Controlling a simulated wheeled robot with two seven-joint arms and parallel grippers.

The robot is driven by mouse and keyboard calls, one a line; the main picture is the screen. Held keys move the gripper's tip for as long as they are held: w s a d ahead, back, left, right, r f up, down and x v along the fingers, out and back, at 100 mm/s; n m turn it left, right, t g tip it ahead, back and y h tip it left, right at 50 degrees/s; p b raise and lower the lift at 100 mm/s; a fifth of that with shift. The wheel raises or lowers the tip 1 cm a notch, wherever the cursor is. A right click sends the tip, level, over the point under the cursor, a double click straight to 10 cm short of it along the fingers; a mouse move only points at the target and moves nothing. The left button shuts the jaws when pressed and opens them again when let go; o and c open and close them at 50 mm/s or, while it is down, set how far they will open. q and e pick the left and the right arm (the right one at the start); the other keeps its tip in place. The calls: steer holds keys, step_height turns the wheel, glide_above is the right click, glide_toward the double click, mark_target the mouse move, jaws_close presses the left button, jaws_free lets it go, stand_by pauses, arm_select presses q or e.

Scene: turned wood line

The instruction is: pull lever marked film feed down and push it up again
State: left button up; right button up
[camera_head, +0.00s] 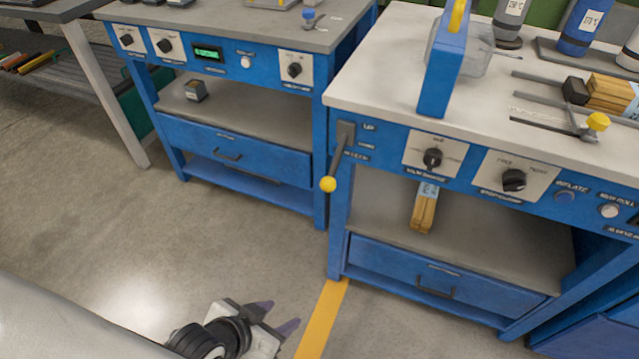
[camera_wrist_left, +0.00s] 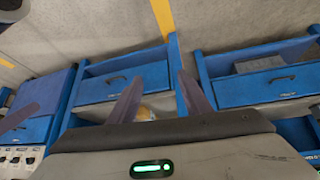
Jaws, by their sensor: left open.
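A lever with a yellow ball knob (camera_head: 328,184) sits on the front left corner of the right blue bench. Its dark rod runs from a grey plate (camera_head: 346,134) down and toward the front. "UP" reads beside the plate; the smaller label is too blurred to read. My left gripper (camera_head: 278,316) is open and empty over the floor, low in the head view, well apart from the lever. Its two dark fingers (camera_wrist_left: 158,98) stand spread in the left wrist view, where I cannot make out the lever clearly. My right gripper is not in view.
The right bench has rotary switches (camera_head: 433,158), buttons and a drawer (camera_head: 450,268); a blue upright frame (camera_head: 445,65) stands on its top (camera_head: 390,88). Another blue bench (camera_head: 230,155) stands to the left. Open floor with a yellow stripe (camera_head: 322,318) lies in front.

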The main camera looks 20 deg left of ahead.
arm_select(q)
steer(key=a+f+g+y+b, duration=0.1)
steer(key=a+f+g+b, duration=0.15)
steer(key=f+b, duration=0.4)
arm_select(e)
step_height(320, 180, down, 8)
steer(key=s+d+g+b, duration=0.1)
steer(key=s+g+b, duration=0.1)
steer(key=b, duration=0.3)
arm_select(q)
steer(key=n+t+y, duration=0.1)
steer(key=n+t, duration=0.5)
steer(key=t, duration=0.8)
glide_toward(334, 170)
steer(key=shift+w+a+f+g+p, duration=0.1)
steer(key=shift+w+f+g+p, duration=0.2)
steer(key=shift+w+f, duration=0.65)
steer(key=w+p, duration=0.1)
steer(key=w, duration=0.8)
steer(key=shift+a+r, duration=0.1)
steer(key=shift+a, duration=0.05)
steer(key=shift+w, duration=0.55)
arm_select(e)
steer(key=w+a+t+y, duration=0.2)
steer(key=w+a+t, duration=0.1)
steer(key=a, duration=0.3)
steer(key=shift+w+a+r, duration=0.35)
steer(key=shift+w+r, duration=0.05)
arm_select(q)
jaws_close()
